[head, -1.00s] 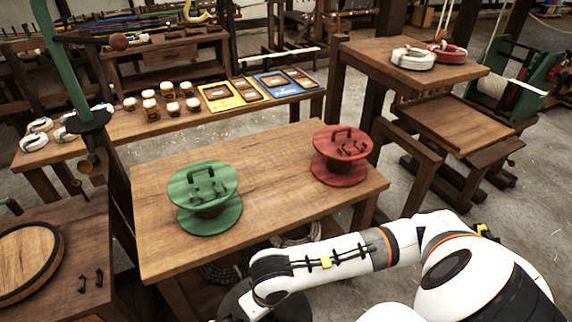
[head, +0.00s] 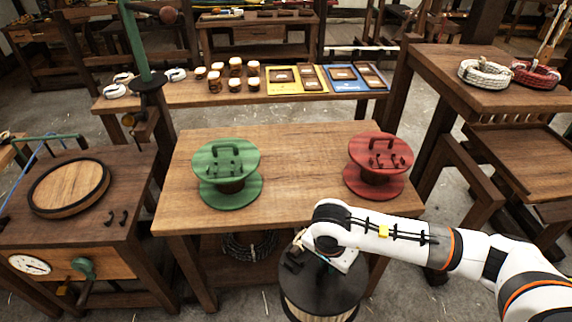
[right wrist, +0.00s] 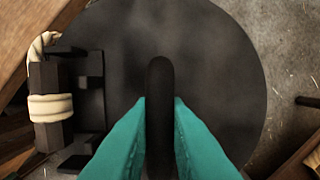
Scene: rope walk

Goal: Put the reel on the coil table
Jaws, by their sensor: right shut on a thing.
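A black reel (head: 323,283) with pale rope wound below its top disc hangs in front of the middle table's near edge. My right gripper (right wrist: 160,104), with teal fingers, is shut on the reel's dark handle; the reel's black disc (right wrist: 215,60) fills much of the right wrist view. In the head view the fingers are mostly hidden by my wrist. The coil table seems to be the tall wooden table (head: 430,66) at the right, bearing a white rope coil (head: 485,73) and a red one (head: 535,73). My left gripper is not in view.
A green reel (head: 228,172) and a red reel (head: 380,165) stand on the middle table (head: 300,165). A crank bench (head: 120,232) is at the left. Jars and coloured trays line the bench behind. The tall table's near-left top looks clear.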

